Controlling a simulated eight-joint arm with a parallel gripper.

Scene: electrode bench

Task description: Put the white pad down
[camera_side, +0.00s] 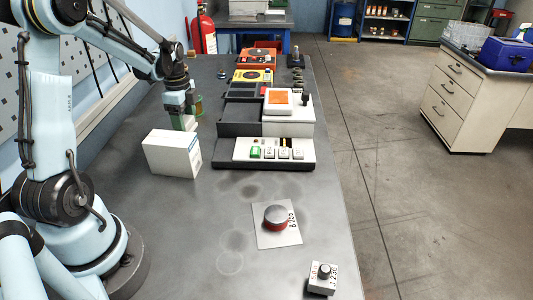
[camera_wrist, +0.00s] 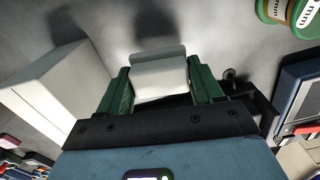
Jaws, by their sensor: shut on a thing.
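The white pad (camera_wrist: 159,75) is between the two green fingers of my gripper (camera_wrist: 160,85) in the wrist view. The gripper is shut on it, with a finger against each side. Grey bench surface (camera_wrist: 215,32) shows beyond the pad, with a dark shadow next to its edge. I cannot tell whether the pad touches the bench. In the side view my gripper (camera_side: 184,122) is low over the bench, just behind a white box (camera_side: 172,153).
The white box stands close to the left of my gripper in the wrist view (camera_wrist: 45,90). A green spool (camera_wrist: 286,14) is at upper right there. A dark console (camera_side: 232,129) stands to the right in the side view.

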